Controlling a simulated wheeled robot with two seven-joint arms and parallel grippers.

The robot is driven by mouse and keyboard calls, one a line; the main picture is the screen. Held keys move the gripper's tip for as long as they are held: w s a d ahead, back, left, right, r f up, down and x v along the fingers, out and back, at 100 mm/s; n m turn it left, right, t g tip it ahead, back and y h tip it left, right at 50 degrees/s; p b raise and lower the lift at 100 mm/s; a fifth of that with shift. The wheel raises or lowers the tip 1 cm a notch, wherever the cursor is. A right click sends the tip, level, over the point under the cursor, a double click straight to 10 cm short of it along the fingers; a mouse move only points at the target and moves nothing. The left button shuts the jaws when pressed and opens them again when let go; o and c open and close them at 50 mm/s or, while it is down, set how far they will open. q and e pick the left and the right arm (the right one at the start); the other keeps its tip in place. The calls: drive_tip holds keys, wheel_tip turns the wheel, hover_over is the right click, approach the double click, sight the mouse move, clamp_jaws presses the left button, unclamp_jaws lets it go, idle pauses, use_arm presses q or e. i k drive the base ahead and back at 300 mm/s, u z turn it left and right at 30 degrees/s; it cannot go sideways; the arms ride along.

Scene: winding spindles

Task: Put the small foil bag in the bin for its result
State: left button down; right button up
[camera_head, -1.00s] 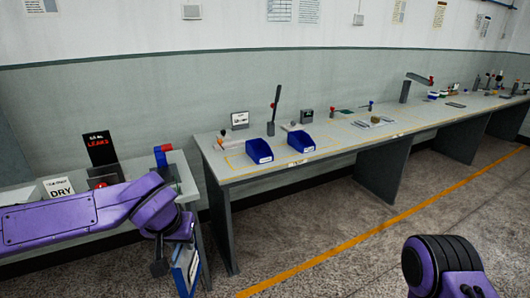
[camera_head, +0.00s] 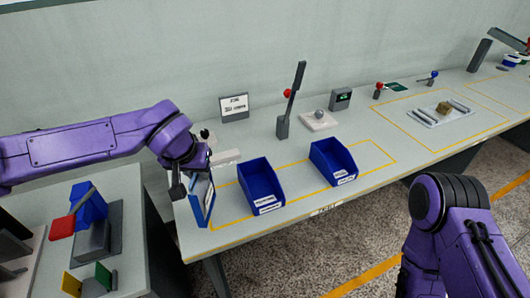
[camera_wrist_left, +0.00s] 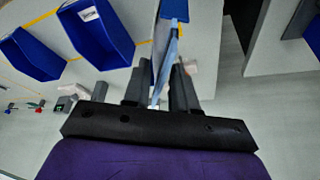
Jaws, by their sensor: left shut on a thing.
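My left gripper (camera_head: 186,184) is shut on the small foil bag (camera_head: 202,200), which is blue with a pale face and hangs at the table's left front corner. In the left wrist view the bag (camera_wrist_left: 166,65) shows edge-on between the two dark fingers (camera_wrist_left: 162,90). Two blue open bins stand on the table just right of the bag: a left bin (camera_head: 262,183) and a right bin (camera_head: 333,160). Their front labels are too small to read. The bag is outside both bins. My right arm shows at right, but its gripper is out of view.
Behind the bins are a sign (camera_head: 234,107), a lever stand (camera_head: 283,125), a white plate with a ball (camera_head: 319,119) and a dark display box (camera_head: 340,98). A tray (camera_head: 440,113) lies farther right. A side table (camera_head: 130,200) stands at left.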

sight(259, 191)
drive_tip(key=i, duration=0.9)
drive_tip(key=z, duration=0.2)
